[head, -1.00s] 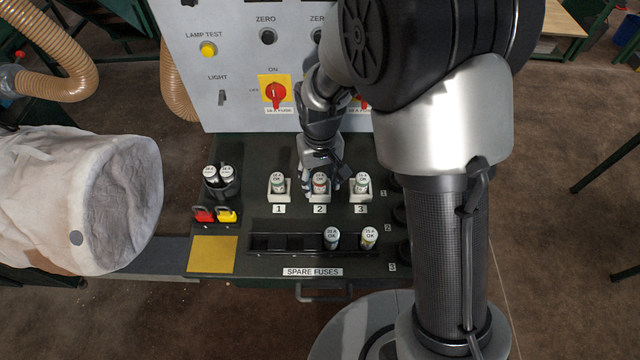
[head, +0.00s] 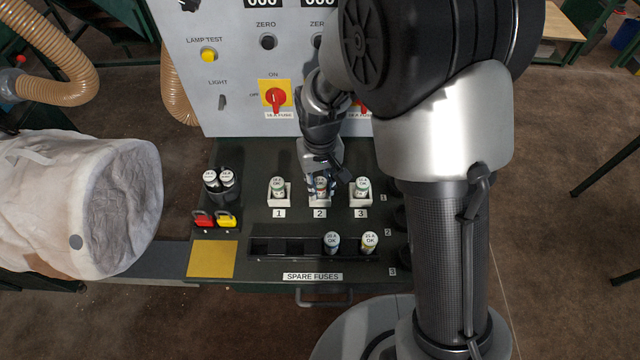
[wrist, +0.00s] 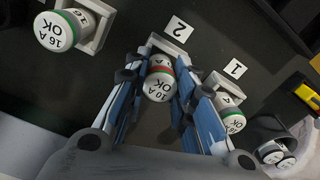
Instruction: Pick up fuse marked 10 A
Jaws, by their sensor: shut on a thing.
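The fuse marked 10 A OK (wrist: 159,84), white-capped with a red and green band, is between the blue fingers of my gripper (wrist: 157,92) in the wrist view. My gripper is shut on it. It is at the white holder (wrist: 170,46) labelled 2; I cannot tell whether its lower end is seated there. In the head view my gripper (head: 320,187) reaches down to holder 2 from behind, partly hiding the fuse (head: 321,182). A fuse marked 16 A OK (wrist: 62,32) is in holder 3, and another fuse (wrist: 229,112) is in holder 1.
The holder 1 fuse (head: 277,186) and holder 3 fuse (head: 362,186) stand close on either side. The spare fuses rack (head: 290,246) in front holds two fuses at its right. A black cup (head: 221,188) with fuses and red and yellow padlocks (head: 215,219) are at left.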

